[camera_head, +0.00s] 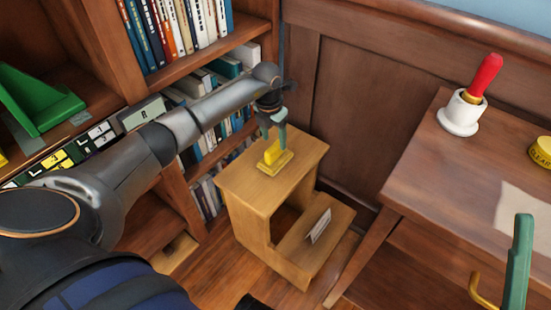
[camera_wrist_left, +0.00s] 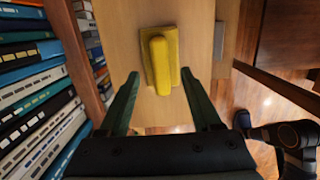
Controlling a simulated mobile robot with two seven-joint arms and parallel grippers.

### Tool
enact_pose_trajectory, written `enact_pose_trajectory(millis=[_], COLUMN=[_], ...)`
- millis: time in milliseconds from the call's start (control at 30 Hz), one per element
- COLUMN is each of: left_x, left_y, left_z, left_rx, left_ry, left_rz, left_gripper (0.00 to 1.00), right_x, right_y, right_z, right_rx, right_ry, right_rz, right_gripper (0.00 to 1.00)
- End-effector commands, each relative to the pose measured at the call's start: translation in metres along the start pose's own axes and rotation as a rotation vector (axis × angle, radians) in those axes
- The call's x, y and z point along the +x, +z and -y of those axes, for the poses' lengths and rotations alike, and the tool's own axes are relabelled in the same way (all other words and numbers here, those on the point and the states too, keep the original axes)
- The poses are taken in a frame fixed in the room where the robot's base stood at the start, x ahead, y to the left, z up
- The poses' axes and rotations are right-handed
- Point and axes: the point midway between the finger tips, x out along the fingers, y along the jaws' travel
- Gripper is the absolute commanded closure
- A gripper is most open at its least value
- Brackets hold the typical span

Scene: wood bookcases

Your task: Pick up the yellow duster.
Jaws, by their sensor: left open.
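The yellow duster (camera_head: 274,158) lies on the top step of a wooden step stool (camera_head: 240,180). It has a flat yellow base with a raised, rounded grip along it. In the left wrist view the duster (camera_wrist_left: 160,62) lies ahead of the fingertips, between their lines. My left gripper (camera_head: 272,120) is above the stool top, pointing down toward the duster. In the left wrist view its two green fingers (camera_wrist_left: 168,90) are spread wide with nothing between them. The duster appears apart from both fingers.
Bookcases with books (camera_head: 205,75) stand behind and left of the stool. A table (camera_head: 435,170) at right bears a white holder (camera_head: 460,112) with a red-handled item, and a round yellow tin (camera_head: 541,152). An unclear green upright (camera_head: 520,258) is at lower right.

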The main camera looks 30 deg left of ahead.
Motion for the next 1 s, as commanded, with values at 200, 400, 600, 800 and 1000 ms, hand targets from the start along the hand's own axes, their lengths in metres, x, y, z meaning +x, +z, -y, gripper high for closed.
enact_pose_trajectory(millis=[200, 400, 600, 800, 1000], left_x=[0.035, 0.039, 0.039, 0.04, 0.043], left_y=[0.0, 0.001, 0.001, 0.001, 0.0], left_z=[0.002, 0.001, 0.001, 0.001, 0.001], left_rx=[-0.001, 0.0, 0.0, 0.0, 0.0], left_ry=[-0.001, 0.0, 0.0, 0.001, 0.0], left_rz=[-0.002, 0.0, -0.001, -0.001, -0.002], left_gripper=[0.35, 0.35, 0.35, 0.35, 0.35], right_x=[-0.013, -0.013, -0.013, -0.013, -0.014], right_y=[0.013, 0.014, 0.014, 0.014, 0.014], right_z=[0.007, 0.008, 0.009, 0.009, 0.009], right_rx=[0.028, 0.035, 0.033, 0.031, 0.03], right_ry=[0.0, -0.002, -0.01, -0.011, -0.01], right_rz=[0.005, 0.01, 0.01, 0.009, 0.007], right_gripper=[0.5, 0.5, 0.5, 0.5, 0.5])
